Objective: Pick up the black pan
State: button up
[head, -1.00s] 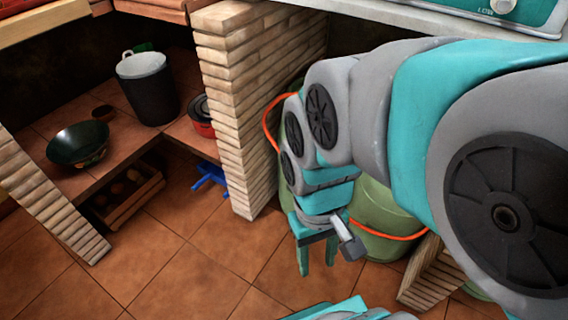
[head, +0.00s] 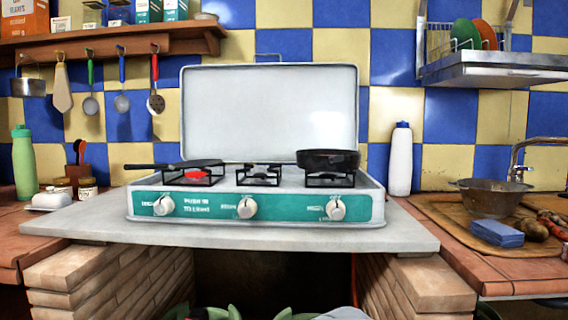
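Two black pans stand on the teal and white gas stove in the head view. A flat black pan (head: 200,163) is on the left burner, with its handle pointing left past the stove's edge. A deeper black pan (head: 328,160) sits on the right burner; no handle of it can be made out. The frame does not tell which one the task means. The left burner glows red under the flat pan.
The stove (head: 258,208) has a raised white lid behind the burners and stands on a grey slab (head: 85,222) over brick supports. A white bottle (head: 400,160), a metal colander (head: 490,196) and blue sponges (head: 497,232) are to the right. Utensils hang at the upper left.

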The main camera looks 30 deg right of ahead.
aim_at(317, 160)
jog(key=z, duration=1)
